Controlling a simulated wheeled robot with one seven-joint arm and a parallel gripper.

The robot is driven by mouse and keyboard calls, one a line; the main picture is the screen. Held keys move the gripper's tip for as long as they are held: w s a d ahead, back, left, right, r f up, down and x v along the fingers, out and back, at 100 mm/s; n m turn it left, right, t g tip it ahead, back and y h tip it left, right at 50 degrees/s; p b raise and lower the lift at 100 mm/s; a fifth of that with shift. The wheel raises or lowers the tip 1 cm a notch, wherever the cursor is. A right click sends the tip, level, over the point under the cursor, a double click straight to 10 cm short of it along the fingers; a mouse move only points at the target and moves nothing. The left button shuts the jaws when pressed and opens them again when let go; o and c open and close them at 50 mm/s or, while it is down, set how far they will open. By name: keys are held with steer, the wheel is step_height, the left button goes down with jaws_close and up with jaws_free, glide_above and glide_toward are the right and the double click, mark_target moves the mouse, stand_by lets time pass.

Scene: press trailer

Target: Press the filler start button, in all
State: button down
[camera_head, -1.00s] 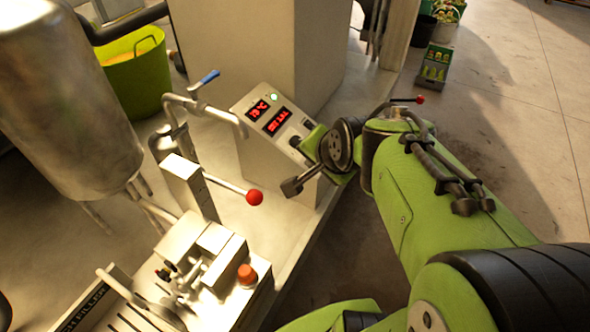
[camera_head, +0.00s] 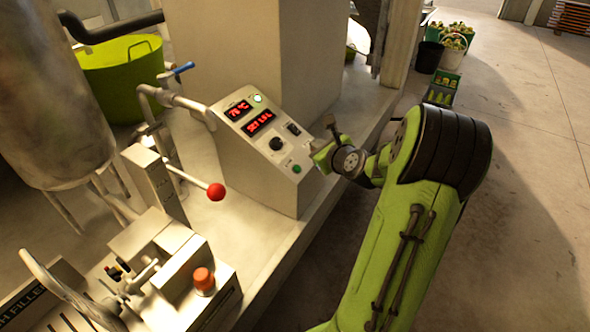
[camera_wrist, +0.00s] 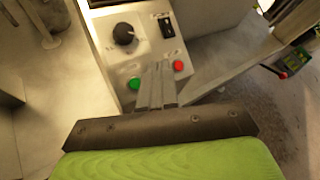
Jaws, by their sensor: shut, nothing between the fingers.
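The sloped control box (camera_head: 225,130) has red displays, a black knob (camera_head: 276,143), a black switch (camera_head: 293,129) and a green button (camera_head: 296,169). The wrist view shows the green button (camera_wrist: 134,84) left of my fingertips and a red button (camera_wrist: 179,66) to their right. My gripper (camera_head: 317,148) is at the box's right edge, and it also shows in the wrist view (camera_wrist: 158,68). It is shut and empty, its fingers pointing at the panel between the two buttons. Contact cannot be told. The filler (camera_head: 190,312), lower left, has an orange-red button (camera_head: 204,280).
A red-knobbed lever (camera_head: 215,191) sticks out between filler and box. A blue-handled valve pipe (camera_head: 178,70) runs behind the box. A steel tank (camera_head: 45,100) and green tub (camera_head: 120,80) stand left. The floor at right is clear, with crates (camera_head: 442,90) farther back.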

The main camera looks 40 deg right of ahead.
mark_target(297, 169)
steer(key=w+a+f+b, duration=0.1)
steer(key=w+f+b, duration=0.2)
steer(key=f+b, duration=0.2)
steer(key=shift+w+a+f+b, duration=0.2)
steer(key=shift+w+f+b, duration=0.2)
steer(key=shift+f, duration=1)
stand_by(0.9)
steer(key=shift+w+a+f, duration=0.1)
steer(key=shift+w+f, duration=0.1)
steer(key=shift+f, duration=0.2)
steer(key=shift+w+f, duration=0.15)
steer(key=shift+f, duration=0.15)
stand_by(0.6)
steer(key=shift+s+r+p, duration=0.35)
steer(key=shift+r+p, duration=0.15)
steer(key=shift+r, duration=0.2)
